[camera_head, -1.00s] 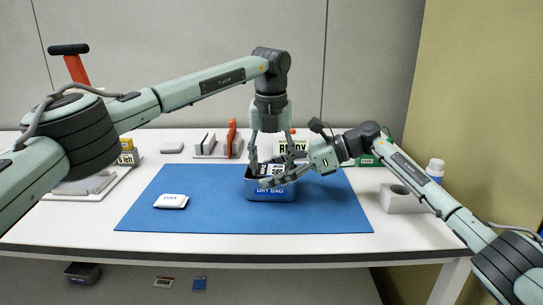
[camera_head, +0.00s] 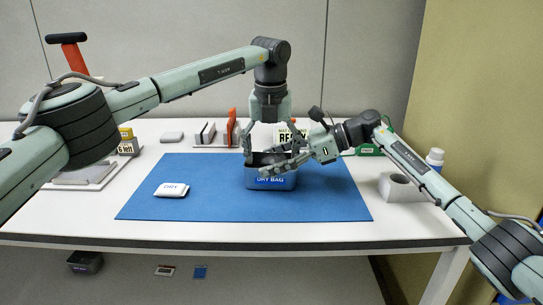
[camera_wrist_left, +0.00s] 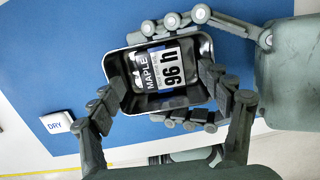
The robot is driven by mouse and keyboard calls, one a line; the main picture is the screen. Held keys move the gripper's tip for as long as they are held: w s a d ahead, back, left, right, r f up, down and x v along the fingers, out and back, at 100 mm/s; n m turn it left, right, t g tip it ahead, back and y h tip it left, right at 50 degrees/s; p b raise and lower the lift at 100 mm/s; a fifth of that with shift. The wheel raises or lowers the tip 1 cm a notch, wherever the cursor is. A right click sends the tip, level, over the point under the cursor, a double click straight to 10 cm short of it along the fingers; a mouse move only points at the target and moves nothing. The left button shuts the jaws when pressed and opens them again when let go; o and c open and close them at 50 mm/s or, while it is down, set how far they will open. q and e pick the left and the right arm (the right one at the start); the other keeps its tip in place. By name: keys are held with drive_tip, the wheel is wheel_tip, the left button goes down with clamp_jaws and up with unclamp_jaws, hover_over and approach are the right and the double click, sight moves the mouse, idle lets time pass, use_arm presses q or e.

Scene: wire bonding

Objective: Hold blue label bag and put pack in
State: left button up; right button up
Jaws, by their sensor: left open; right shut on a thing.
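The blue label bag (camera_head: 256,184), an open grey box-like holder marked DRY BAG, stands on the blue mat (camera_head: 215,205). In the left wrist view the pack (camera_wrist_left: 170,68), with a MAPLE 96 h label, lies inside the bag (camera_wrist_left: 118,62). My left gripper (camera_head: 270,152) is open above the bag, its fingers on either side of the pack and apart from it. My right gripper (camera_head: 279,163) comes in from the right and is shut on the bag, one finger along each long side. In the head view the pack is hidden by the bag wall and fingers.
A white DRY pouch (camera_head: 172,190) lies on the mat to the left. A grey block with a round hole (camera_head: 398,188) and a white bottle (camera_head: 435,158) stand at the right. A rack (camera_head: 222,132) stands behind. The mat's front is clear.

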sight(271, 163)
use_arm(q)
wheel_tip(271, 163, up, 12)
drive_tip(key=s, duration=0.1)
drive_tip(key=shift+s+f, duration=0.15)
drive_tip(key=shift+s, duration=0.25)
use_arm(e)
drive_tip(key=o, duration=1.2)
